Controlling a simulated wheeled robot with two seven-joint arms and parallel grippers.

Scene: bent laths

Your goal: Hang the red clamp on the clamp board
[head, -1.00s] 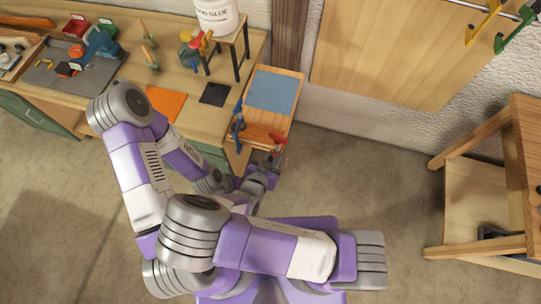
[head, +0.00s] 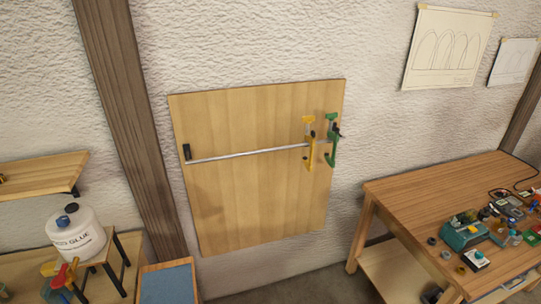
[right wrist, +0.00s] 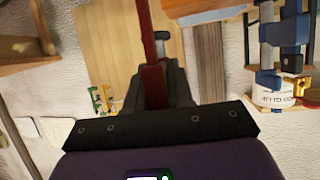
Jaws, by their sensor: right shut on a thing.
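The clamp board (head: 250,200) is a pale wooden panel on the wall in the head view. A metal rail (head: 240,154) crosses it. A yellow clamp (head: 309,145) and a green clamp (head: 331,140) hang at the rail's right end; the rail's left and middle are bare. In the right wrist view my right gripper (right wrist: 158,75) is shut on the red clamp (right wrist: 153,62), whose red bar runs up out of the picture. The board (right wrist: 110,30) shows behind it, apart from it. The rest of the red clamp is hidden or out of frame. My left gripper is in neither view.
A glue bucket (head: 75,235) stands on a small stand at left, with coloured spring clamps (head: 60,275) beside it. A wooden post (head: 130,120) rises left of the board. A cluttered workbench (head: 440,200) stands at right. The space before the board looks clear.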

